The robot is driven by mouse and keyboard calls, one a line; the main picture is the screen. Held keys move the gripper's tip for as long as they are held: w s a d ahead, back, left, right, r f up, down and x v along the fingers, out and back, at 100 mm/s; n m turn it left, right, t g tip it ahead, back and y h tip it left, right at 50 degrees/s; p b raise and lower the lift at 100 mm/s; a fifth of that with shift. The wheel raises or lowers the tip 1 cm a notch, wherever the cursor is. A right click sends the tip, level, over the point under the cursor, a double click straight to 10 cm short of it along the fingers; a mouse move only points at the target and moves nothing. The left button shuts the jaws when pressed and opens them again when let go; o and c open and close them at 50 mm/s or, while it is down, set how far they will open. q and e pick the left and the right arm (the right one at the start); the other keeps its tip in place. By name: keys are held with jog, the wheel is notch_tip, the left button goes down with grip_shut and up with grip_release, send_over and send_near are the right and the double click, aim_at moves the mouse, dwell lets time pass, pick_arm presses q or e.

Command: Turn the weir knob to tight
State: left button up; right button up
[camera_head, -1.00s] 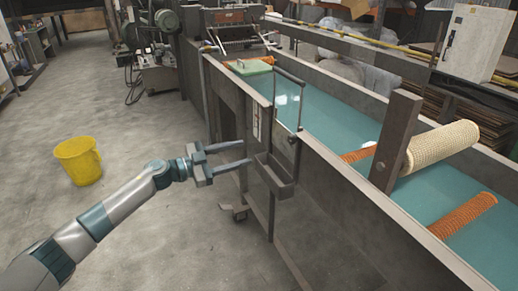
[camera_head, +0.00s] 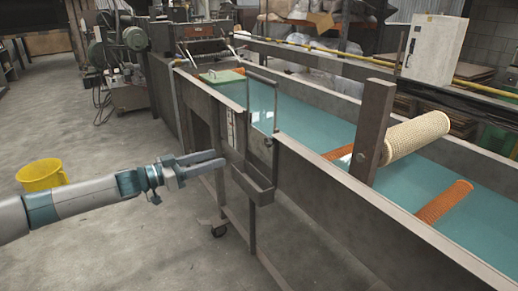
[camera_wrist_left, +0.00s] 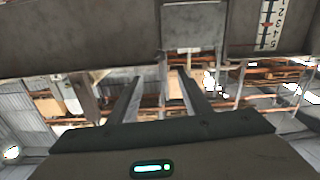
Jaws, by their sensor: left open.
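The weir is a dark metal frame (camera_head: 275,95) on the near wall of the water trough, with a small open box (camera_head: 252,186) low on its outer side. A small dark round part (camera_head: 268,141), probably the weir knob, sits at the frame's right post; its setting is too small to read. My left gripper (camera_head: 220,157) is open and empty, just left of the box and outside the trough, fingers pointing right. In the left wrist view its open fingers (camera_wrist_left: 159,76) point toward the box (camera_wrist_left: 194,25); the knob cannot be made out there. My right gripper is not in view.
The long trough (camera_head: 400,225) runs across the right, with a mesh-covered roller (camera_head: 418,136) and orange rollers (camera_head: 445,201). A white scale (camera_wrist_left: 269,24) is on its wall. A yellow bucket (camera_head: 40,174) stands left on open floor.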

aim_at(266, 143)
pick_arm(q)
jog(key=shift+d, duration=0.1)
dwell(0.3)
jog(key=x, duration=1.7)
jog(key=shift+w+f+b, duration=0.1)
jog(key=shift+b, duration=0.2)
jog(key=shift+d, duration=0.1)
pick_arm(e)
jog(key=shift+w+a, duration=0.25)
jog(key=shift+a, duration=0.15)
pick_arm(q)
jog(key=c, duration=1)
jog(key=shift+c, duration=0.2)
